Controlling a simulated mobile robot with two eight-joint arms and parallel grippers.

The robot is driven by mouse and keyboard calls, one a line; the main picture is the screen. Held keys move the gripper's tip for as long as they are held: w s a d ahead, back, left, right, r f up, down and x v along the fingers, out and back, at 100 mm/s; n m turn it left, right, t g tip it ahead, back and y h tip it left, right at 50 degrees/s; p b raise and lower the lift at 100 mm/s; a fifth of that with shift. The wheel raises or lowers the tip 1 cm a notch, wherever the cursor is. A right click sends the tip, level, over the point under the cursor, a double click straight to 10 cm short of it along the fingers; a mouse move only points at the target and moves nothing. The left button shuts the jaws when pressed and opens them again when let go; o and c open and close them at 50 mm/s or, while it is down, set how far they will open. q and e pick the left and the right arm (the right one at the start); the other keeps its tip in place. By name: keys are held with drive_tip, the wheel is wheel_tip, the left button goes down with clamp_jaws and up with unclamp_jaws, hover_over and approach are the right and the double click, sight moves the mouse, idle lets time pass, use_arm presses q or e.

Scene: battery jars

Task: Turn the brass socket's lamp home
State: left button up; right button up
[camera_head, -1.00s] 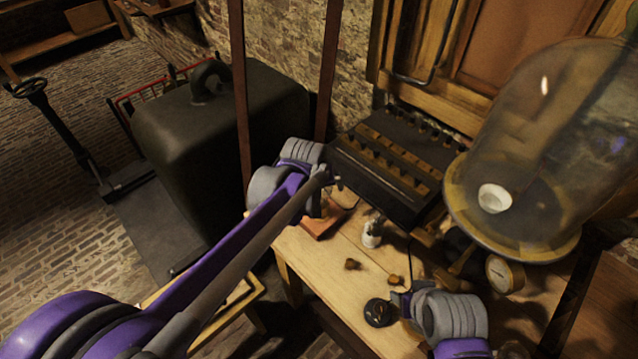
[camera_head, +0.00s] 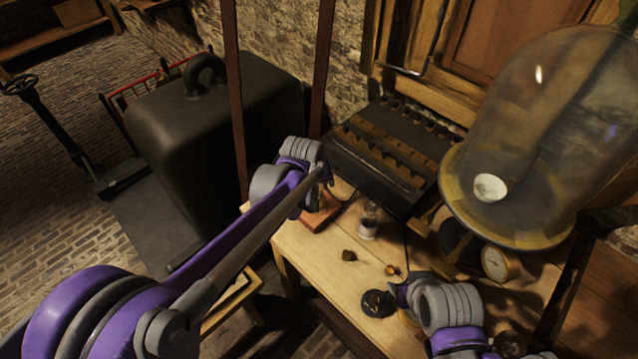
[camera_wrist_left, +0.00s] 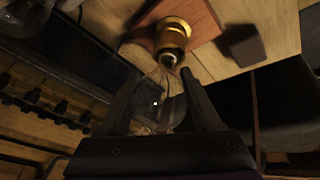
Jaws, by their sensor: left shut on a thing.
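In the left wrist view a clear glass lamp (camera_wrist_left: 160,98) sits between the two dark fingers of my left gripper (camera_wrist_left: 162,110), which is shut on it. The lamp's neck points at the brass socket (camera_wrist_left: 172,36) and meets its mouth; how deep it sits I cannot tell. The socket is fixed on a reddish wooden base (camera_wrist_left: 203,20). In the head view my left gripper (camera_head: 324,180) is over this base (camera_head: 318,218) and hides the lamp and socket. My right gripper (camera_head: 400,293) is low over the table beside a black round piece (camera_head: 377,303); its jaws are unclear.
A small glass piece with a pale base (camera_head: 369,222) stands right of the wooden base. Small brown (camera_head: 348,255) and brass (camera_head: 392,270) pieces lie on the table (camera_head: 310,255). A black slotted case (camera_head: 380,155), a glass bell (camera_head: 545,140) and a gauge (camera_head: 498,263) stand behind and right.

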use_arm(q)
clamp_jaws()
drive_tip(key=m+h, duration=0.1)
drive_tip(key=m, duration=0.2)
drive_tip(key=shift+g, duration=0.4)
drive_tip(key=m+g+h, duration=0.1)
drive_tip(key=m, duration=0.2)
drive_tip(key=shift+s+d, duration=0.15)
drive_tip(key=shift+m, duration=0.4)
drive_tip(key=shift+m+h, duration=0.3)
drive_tip(key=shift+m, duration=0.1)
drive_tip(key=m, duration=0.1)
drive_tip(key=m+g, duration=0.1)
drive_tip(key=m, duration=0.1)
drive_tip(key=m+g, duration=0.1)
drive_tip(key=m, duration=0.1)
drive_tip(key=shift+s+d+h, duration=0.1)
drive_tip(key=shift+s+h, duration=0.15)
drive_tip(key=shift+h, duration=0.15)
drive_tip(key=m+g, duration=0.1)
drive_tip(key=m, duration=0.2)
drive_tip(key=shift+r+m+g, duration=0.1)
drive_tip(key=shift+m+g, duration=0.2)
drive_tip(key=shift+g, duration=0.1)
drive_tip(key=shift+s+m+g+p, duration=0.15)
drive_tip(key=shift+m+g+p, duration=0.3)
drive_tip(key=shift+m, duration=0.65)
